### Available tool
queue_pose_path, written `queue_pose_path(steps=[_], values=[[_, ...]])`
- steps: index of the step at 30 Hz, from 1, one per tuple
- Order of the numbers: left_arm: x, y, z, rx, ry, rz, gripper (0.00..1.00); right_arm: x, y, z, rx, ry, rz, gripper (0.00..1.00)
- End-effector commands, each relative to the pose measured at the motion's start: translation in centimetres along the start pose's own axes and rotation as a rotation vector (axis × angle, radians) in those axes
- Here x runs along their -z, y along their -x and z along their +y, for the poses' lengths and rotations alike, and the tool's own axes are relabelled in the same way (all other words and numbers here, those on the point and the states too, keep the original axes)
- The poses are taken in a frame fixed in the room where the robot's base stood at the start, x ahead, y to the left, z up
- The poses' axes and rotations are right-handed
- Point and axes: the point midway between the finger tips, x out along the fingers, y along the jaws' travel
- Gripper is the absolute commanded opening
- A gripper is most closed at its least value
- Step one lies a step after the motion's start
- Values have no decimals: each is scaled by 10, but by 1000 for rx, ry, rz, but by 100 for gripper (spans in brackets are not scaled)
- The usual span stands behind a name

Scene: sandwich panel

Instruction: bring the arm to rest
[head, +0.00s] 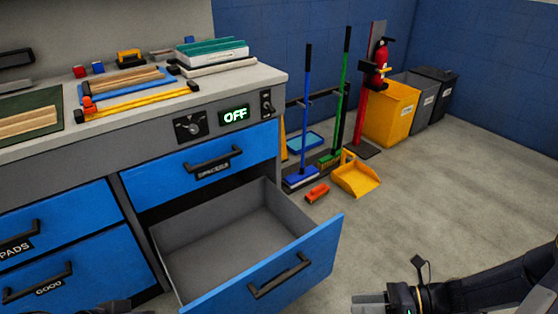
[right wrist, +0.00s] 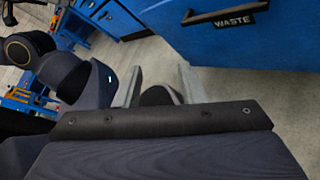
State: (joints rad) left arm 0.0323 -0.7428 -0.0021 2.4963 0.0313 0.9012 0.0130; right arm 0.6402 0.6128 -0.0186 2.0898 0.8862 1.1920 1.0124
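My right gripper (head: 368,303) is at the bottom right of the head view, in front of and to the right of the open drawer, apart from it. In the right wrist view its two pale fingers (right wrist: 160,86) stand apart with nothing held between them; a dark shape shows behind the gap. Only a dark piece of my left arm shows at the bottom left edge of the head view, and its fingers are hidden or cut off.
A blue drawer (head: 300,262) is pulled out and looks empty. The counter (head: 150,128) holds panels, tools and a lit OFF display (head: 235,115). A yellow dustpan (head: 356,177) and red-orange brush (head: 317,193) lie on the floor. Floor at right is clear.

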Motion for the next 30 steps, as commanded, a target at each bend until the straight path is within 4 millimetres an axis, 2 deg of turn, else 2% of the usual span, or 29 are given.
queue_pose_path(steps=[1, 3, 9, 15, 21, 29, 30], values=[[0, 0, 0, 0, 0, 0, 36, -11, 3, 17, 7, 154, 73, 36], [0, 0, 0, 0, 0, 0, 36, -20, 8, 39, 9, 380, 182, 36], [0, 0, 0, 0, 0, 0, 36, -32, 22, 97, -5, 1030, 489, 36], [0, 0, 0, 0, 0, 0, 36, -33, 41, 134, -29, 1607, 778, 36], [0, 0, 0, 0, 0, 0, 36, -32, 55, 153, -47, 1972, 987, 36], [0, 0, 0, 0, 0, 0, 36, -34, 70, 167, -56, 2308, 1221, 36], [7, 15, 7, 0, 0, -1, 36, -47, 75, 177, -62, 2303, 1218, 36]])
